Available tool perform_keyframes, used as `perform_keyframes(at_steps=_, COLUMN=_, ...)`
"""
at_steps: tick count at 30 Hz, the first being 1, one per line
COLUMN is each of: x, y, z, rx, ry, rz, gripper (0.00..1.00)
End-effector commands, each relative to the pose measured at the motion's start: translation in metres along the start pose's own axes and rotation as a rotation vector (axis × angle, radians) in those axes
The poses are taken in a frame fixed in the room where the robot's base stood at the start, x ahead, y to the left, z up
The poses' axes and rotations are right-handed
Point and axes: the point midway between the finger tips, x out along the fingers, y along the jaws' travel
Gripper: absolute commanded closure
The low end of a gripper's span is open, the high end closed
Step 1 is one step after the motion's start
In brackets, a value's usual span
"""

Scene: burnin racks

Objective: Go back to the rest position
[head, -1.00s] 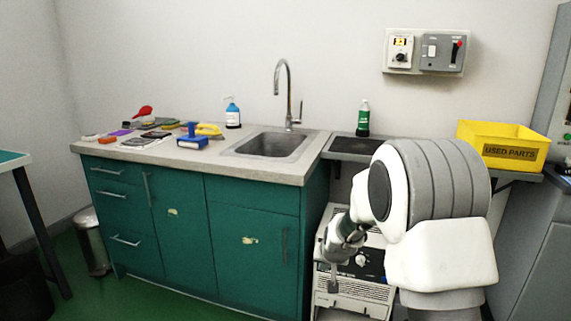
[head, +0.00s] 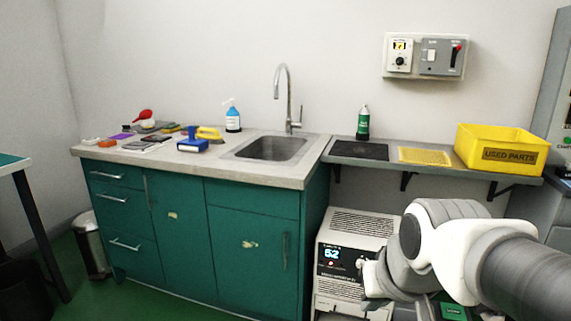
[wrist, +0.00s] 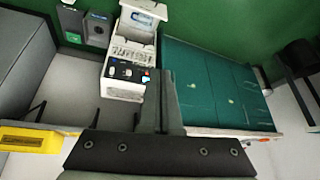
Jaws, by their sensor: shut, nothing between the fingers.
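My gripper (wrist: 160,98) shows in the wrist view with its two fingers together and nothing between them. It points over the floor side of the white machine and the teal cabinet, which appear turned round in that view. In the head view my arm is at the lower right, in front of the shelf and beside the white machine. The fingers cannot be made out clearly there.
The white machine (head: 342,228) with a lit display stands under the wall shelf (head: 440,164). The shelf bears a green bottle (head: 363,122) and a yellow bin (head: 500,140). The teal cabinet (head: 230,235) with sink stands left. Green floor before it is clear.

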Motion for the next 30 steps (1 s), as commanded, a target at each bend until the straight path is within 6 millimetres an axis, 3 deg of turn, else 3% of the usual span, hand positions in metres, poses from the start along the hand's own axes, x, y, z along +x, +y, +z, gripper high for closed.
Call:
perform_keyframes(at_steps=6, x=-0.028, y=0.008, z=0.051, rx=-0.020, ry=-0.011, rz=0.027, gripper=1.00)
perform_keyframes(at_steps=9, x=-0.041, y=0.010, z=0.065, rx=-0.027, ry=-0.019, rz=0.039, gripper=1.00)
perform_keyframes(at_steps=30, x=-0.195, y=0.002, z=-0.026, rx=-0.026, ry=-0.022, rz=0.036, gripper=1.00)
